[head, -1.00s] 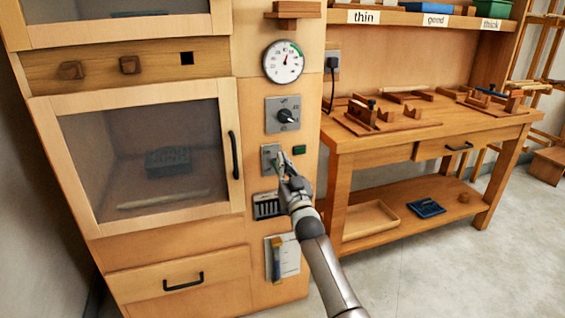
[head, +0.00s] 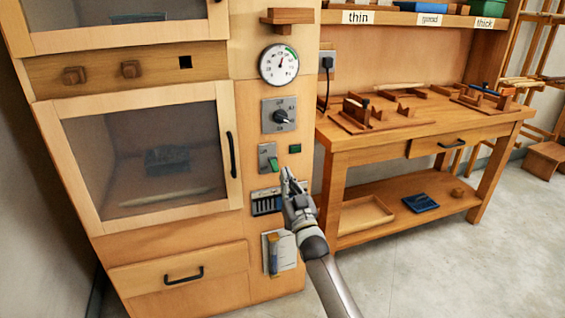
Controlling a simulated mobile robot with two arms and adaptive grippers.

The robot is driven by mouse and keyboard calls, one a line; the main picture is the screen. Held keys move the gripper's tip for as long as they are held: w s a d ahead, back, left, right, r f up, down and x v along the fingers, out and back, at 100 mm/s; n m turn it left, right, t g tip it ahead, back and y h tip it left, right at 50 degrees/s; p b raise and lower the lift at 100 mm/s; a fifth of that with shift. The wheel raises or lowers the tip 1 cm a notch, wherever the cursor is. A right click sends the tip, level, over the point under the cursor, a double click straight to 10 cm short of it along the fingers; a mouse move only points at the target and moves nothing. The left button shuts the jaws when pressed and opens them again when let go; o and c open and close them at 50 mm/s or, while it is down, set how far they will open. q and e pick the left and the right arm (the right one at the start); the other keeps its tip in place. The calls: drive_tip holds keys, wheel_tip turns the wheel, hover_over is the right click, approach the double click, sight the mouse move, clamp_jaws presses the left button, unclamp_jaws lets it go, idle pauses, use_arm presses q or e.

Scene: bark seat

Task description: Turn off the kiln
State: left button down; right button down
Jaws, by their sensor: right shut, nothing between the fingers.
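The wooden kiln cabinet (head: 255,220) stands at the left with a dark-windowed door (head: 145,150), closed. On its right panel are a round gauge (head: 279,65), a grey plate with a dark rotary knob (head: 281,117), and a grey switch plate with a green toggle (head: 272,163). The green lever sits in the lower part of its plate. A small dark green indicator (head: 295,149) is to its right; I cannot tell whether it is lit. My right gripper (head: 287,172) is shut and empty, just right of and below the toggle, seemingly apart from it. My left gripper is out of view.
A slotted vent (head: 267,203) and a hanging notepad (head: 280,252) are below the switch. A workbench (head: 430,140) with wooden tools stands to the right, a tray (head: 365,215) on its lower shelf. The floor in front is clear.

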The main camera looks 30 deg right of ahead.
drive_tip(key=shift+s+a+f, duration=0.25)
drive_tip(key=shift+s+f, duration=0.75)
drive_tip(key=shift+f, duration=0.1)
